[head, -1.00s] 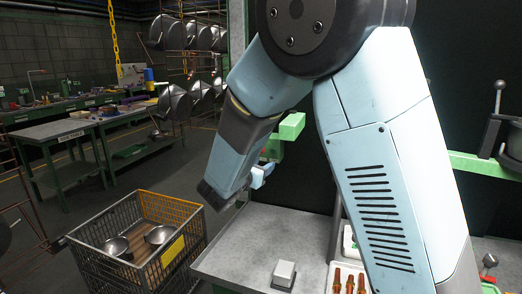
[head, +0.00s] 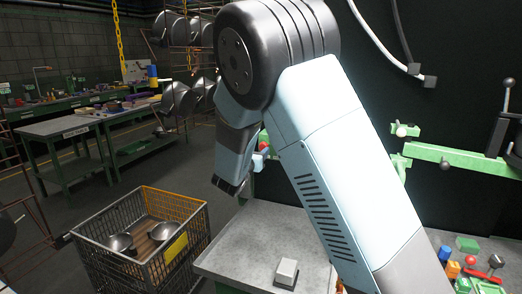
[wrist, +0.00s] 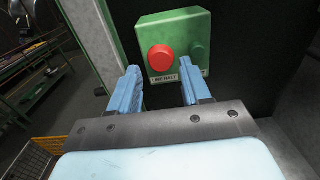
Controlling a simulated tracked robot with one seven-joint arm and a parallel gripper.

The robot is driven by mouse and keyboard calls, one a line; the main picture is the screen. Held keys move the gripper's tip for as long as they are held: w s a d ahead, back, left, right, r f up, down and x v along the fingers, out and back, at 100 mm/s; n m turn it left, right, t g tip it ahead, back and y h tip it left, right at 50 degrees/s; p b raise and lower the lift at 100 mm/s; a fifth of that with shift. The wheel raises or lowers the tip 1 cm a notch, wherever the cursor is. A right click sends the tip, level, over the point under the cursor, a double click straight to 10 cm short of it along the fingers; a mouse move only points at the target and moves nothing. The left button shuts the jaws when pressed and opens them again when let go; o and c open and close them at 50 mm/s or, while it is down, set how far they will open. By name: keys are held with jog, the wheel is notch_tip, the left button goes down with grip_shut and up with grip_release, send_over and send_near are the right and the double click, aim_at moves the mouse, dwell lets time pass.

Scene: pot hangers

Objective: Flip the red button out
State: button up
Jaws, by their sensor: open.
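The red button (wrist: 160,58) is round and sits on the front of a green box (wrist: 145,30) in the wrist view. A dark green button (wrist: 200,52) is beside it, and a label reading "line halt" is below the red button. My gripper (wrist: 161,75) is open, its two blue fingers apart and pointing at the box. The left fingertip is just below and left of the red button, the right one below and right of it. I cannot tell if they touch anything. In the head view my arm hides most of the box.
A green rail (head: 450,157) runs along the dark panel at right.

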aim_at(262, 147)
jog(key=shift+x, duration=1.6)
jog(key=shift+c, duration=0.3)
grip_shut()
